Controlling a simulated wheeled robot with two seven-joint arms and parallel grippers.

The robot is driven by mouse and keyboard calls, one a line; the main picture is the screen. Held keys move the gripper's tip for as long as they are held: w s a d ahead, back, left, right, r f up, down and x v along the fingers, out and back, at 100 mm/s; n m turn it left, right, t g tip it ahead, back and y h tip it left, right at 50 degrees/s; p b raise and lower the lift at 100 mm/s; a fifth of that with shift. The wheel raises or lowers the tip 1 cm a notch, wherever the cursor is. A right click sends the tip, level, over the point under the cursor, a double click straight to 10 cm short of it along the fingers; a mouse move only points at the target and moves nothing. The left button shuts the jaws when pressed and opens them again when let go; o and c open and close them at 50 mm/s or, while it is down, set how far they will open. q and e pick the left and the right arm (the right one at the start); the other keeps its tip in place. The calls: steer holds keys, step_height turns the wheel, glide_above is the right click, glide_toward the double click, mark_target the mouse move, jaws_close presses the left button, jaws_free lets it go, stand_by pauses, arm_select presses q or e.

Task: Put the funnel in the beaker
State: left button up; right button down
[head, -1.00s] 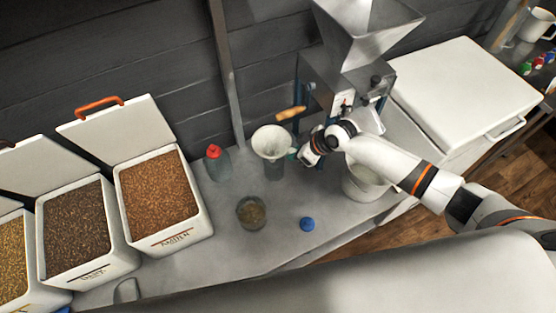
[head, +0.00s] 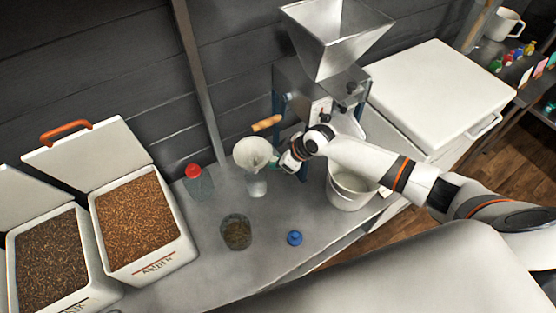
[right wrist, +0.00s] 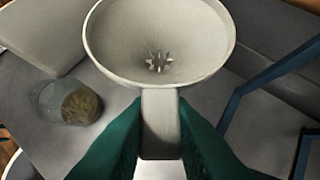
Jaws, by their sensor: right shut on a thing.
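The funnel (head: 254,151) is pale, with a wide bowl facing up. My right gripper (head: 275,160) is shut on its handle from the right side. In the right wrist view the funnel (right wrist: 158,45) shows with its handle between the teal fingers (right wrist: 160,135). A pale upright piece (head: 257,185) shows below the bowl; I cannot tell whether it is the funnel's spout or a separate vessel. The clear glass beaker (head: 236,234) with brownish contents stands on the counter, in front and left of the funnel. It also shows in the right wrist view (right wrist: 68,102). My left gripper is not in view.
A red-capped bottle (head: 198,183) stands left of the funnel and a blue cap (head: 294,238) lies right of the beaker. A grain mill (head: 322,95) stands behind, with a white bucket (head: 350,190) in front. Open grain bins (head: 150,262) stand on the left.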

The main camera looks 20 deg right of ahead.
step_height(320, 180, down, 9)
steer(key=b, duration=0.6)
steer(key=shift+r+b, duration=0.15)
steer(key=shift+b, duration=0.15)
stand_by(0.4)
steer(key=c, duration=1.2)
jaws_free()
